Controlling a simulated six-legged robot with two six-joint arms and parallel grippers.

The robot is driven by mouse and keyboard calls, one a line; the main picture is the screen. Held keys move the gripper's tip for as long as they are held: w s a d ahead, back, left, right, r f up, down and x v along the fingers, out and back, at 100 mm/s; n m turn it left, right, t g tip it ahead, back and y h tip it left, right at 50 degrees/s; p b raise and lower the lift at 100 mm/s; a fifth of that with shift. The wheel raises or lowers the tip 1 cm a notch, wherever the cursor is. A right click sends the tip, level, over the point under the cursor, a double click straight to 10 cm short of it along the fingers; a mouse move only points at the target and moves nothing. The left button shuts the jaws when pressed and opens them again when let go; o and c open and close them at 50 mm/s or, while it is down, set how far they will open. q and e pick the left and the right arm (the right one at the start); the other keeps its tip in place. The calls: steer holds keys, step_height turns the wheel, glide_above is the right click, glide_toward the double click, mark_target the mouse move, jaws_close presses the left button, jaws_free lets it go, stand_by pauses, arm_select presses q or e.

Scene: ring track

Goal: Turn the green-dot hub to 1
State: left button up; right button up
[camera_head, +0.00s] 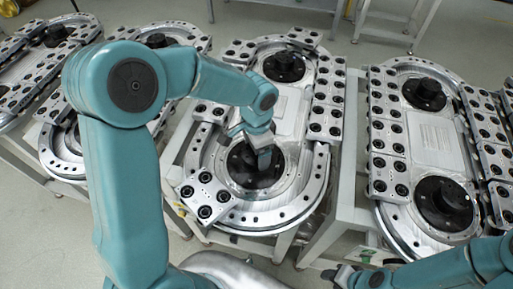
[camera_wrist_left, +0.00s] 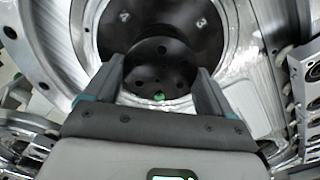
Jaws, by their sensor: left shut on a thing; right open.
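The green-dot hub (camera_wrist_left: 160,75) is a round black part in a wider dark disc, with a small green dot (camera_wrist_left: 158,95) on its near side in the left wrist view. In the head view the hub (camera_head: 243,170) sits at the near end of the middle ring track. My left gripper (camera_head: 262,157) reaches down onto it and hides part of it. In the left wrist view my left gripper (camera_wrist_left: 160,66) has one finger on each side of the hub, shut on it. My right gripper (camera_head: 345,275) is open and empty at the lower right.
The middle track (camera_head: 303,190) carries metal blocks with black holes and has a second black hub (camera_head: 284,66) at its far end. Similar tracks stand at left (camera_head: 60,150) and right (camera_head: 436,228). Grey floor (camera_head: 30,215) shows at the lower left.

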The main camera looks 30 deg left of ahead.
arm_select(q)
steer(key=m, duration=0.4)
steer(key=shift+r, duration=0.15)
steer(key=m+p, duration=0.1)
steer(key=m, duration=0.4)
stand_by(0.4)
steer(key=o, duration=0.9)
steer(key=shift+c, duration=0.2)
step_height(320, 180, up, 16)
steer(key=shift+r, duration=0.15)
steer(key=shift+s, duration=0.1)
